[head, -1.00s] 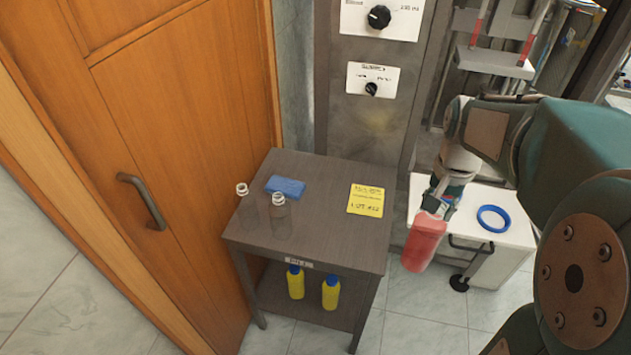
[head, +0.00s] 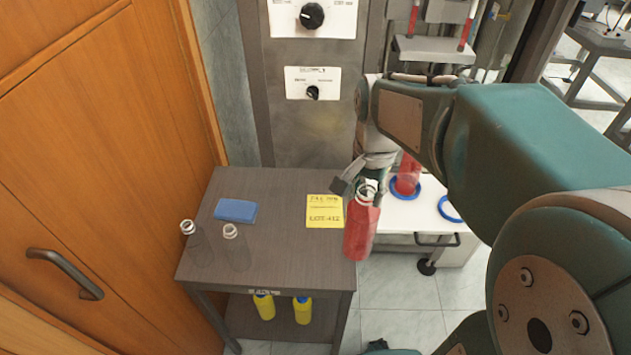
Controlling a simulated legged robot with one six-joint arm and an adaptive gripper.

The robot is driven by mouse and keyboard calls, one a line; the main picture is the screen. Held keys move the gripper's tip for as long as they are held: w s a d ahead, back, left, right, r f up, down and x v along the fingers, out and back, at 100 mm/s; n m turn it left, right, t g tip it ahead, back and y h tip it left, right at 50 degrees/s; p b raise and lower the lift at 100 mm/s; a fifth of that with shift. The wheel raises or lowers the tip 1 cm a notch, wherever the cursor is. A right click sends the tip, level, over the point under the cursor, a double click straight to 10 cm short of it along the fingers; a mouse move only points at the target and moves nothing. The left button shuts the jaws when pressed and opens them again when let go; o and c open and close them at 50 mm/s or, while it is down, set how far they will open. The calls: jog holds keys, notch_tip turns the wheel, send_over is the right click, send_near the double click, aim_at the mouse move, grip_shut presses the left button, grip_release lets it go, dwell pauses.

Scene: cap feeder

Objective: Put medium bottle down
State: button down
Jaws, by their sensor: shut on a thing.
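My gripper (head: 357,187) is shut on a red bottle (head: 361,228) near its clear neck. The bottle hangs almost upright, tilted slightly, in front of the right edge of the dark table (head: 285,262). Its height relative to the tabletop is hard to tell. Two clear bottles, a left one (head: 199,247) and a right one (head: 235,252), stand on the table's left part. A second red bottle (head: 407,177) stands at a blue ring (head: 404,193) on the white cart, partly hidden by my arm.
A yellow note (head: 324,211) and a blue block (head: 236,211) lie on the dark table. Its middle and front right are bare. Another blue ring (head: 452,209) lies on the white cart (head: 425,220). Yellow bottles (head: 303,311) are on the lower shelf. A wooden door (head: 110,150) borders the left.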

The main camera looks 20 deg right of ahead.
jog(key=w+a+f, duration=0.4)
jog(key=f, duration=0.5)
jog(key=shift+a+f, duration=0.3)
jog(key=shift+a, duration=0.1)
jog(key=shift+w, duration=0.1)
jog(key=shift+c, duration=1.2)
grip_release()
jog(key=shift+f, duration=0.15)
